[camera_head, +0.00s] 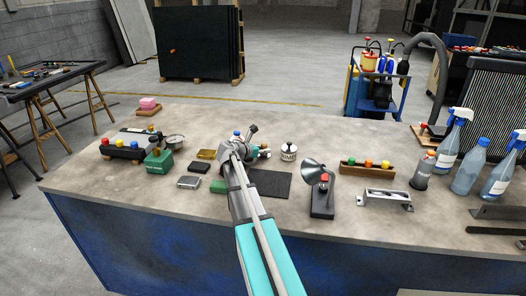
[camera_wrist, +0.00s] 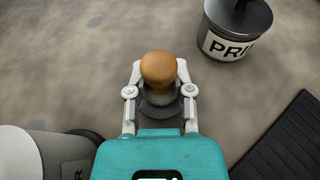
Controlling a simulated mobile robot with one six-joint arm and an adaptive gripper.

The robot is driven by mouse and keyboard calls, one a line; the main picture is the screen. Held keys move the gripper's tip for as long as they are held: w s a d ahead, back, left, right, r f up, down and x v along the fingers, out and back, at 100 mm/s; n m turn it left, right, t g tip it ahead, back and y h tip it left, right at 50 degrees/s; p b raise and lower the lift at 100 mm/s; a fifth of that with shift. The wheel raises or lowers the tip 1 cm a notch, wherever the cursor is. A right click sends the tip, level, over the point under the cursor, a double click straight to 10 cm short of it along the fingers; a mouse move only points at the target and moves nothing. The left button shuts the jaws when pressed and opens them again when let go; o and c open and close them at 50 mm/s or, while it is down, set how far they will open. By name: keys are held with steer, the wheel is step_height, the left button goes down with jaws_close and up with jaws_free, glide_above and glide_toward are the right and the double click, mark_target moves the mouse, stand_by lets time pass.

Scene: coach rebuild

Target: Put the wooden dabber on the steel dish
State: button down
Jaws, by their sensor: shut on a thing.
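My gripper (camera_wrist: 159,78) is shut on the wooden dabber (camera_wrist: 159,68), which has a round orange-brown knob and a dark grey lower part between the fingers. I cannot tell whether its base touches the bench. In the head view my gripper (camera_head: 238,150) is over the middle of the bench, and the dabber cannot be made out behind my arm. A small silver rectangular dish (camera_head: 189,182), apparently the steel dish, lies to the left of my gripper, near a dark dish and a brass one. It does not show in the wrist view.
A black mat (camera_head: 270,184) lies beside my arm. A horn-like device (camera_head: 321,190) stands further right. A green box (camera_head: 158,162) stands left.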

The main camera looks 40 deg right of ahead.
steer(key=shift+f, duration=0.2)
steer(key=shift+c, duration=2.4)
jaws_free()
steer(key=shift+r, duration=0.2)
steer(key=shift+a+r, duration=0.1)
steer(key=shift+r, duration=0.05)
steer(key=p+v, duration=0.3)
steer(key=v, duration=0.6)
steer(key=shift+a+r+p, duration=0.15)
steer(key=shift+a+p, duration=0.2)
steer(key=shift+p, duration=0.05)
steer(key=shift+v, duration=1)
steer(key=shift+r+p, duration=0.1)
steer(key=shift+p, duration=0.3)
